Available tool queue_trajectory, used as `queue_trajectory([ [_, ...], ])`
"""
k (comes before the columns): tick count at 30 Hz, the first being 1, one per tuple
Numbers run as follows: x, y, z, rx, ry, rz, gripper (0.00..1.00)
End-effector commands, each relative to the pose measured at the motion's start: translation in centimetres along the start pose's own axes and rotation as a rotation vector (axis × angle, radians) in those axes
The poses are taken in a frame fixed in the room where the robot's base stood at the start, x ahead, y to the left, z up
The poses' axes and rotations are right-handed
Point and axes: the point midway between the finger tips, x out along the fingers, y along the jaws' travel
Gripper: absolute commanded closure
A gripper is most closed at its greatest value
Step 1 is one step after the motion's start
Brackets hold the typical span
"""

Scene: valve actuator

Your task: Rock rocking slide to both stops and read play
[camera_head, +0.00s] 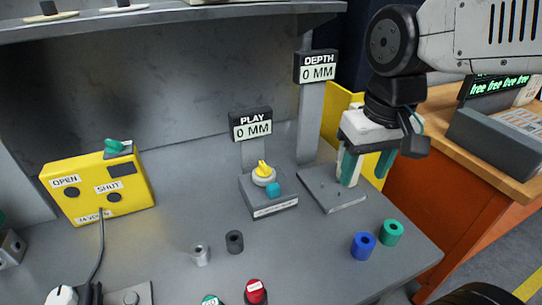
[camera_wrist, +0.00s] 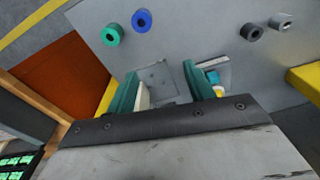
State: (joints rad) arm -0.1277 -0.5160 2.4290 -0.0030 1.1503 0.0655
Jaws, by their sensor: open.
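The small grey fixture with a yellow knob (camera_head: 263,170) and a teal block (camera_head: 273,190) stands mid-bench. The teal block also shows in the wrist view (camera_wrist: 212,76), partly behind a finger. I cannot tell which part of this fixture slides. The PLAY display (camera_head: 250,124) behind it reads 0 MM. My gripper (camera_head: 367,167) is open, with teal fingers pointing down, to the right of the fixture and above the flat grey plate. In the wrist view the fingers (camera_wrist: 161,88) stand apart with nothing held between them.
The DEPTH display (camera_head: 317,67) on its post reads 0 MM. Blue (camera_head: 363,245) and green (camera_head: 391,232) rings lie front right. Dark (camera_head: 235,241) and light grey (camera_head: 200,254) rings lie front centre. A yellow OPEN/SHUT box (camera_head: 98,188) stands left. A shelf overhangs the back.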

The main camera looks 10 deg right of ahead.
Motion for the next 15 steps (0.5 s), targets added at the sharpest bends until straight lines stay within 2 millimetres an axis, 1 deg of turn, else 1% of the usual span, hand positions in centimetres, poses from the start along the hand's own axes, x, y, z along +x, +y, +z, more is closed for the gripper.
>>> queue_trajectory([
  [1,0.5,-1.0,-1.6,-0.022,-0.016,-0.001,0.47],
  [3,1.1,-2.4,-3.8,-0.042,-0.028,-0.003,0.47],
  [9,3.6,-6.7,-9.4,-0.094,-0.056,-0.005,0.47],
  [12,5.1,-8.7,-11.4,-0.114,-0.067,-0.004,0.47],
  [15,6.3,-10.3,-12.7,-0.127,-0.074,-0.003,0.47],
])
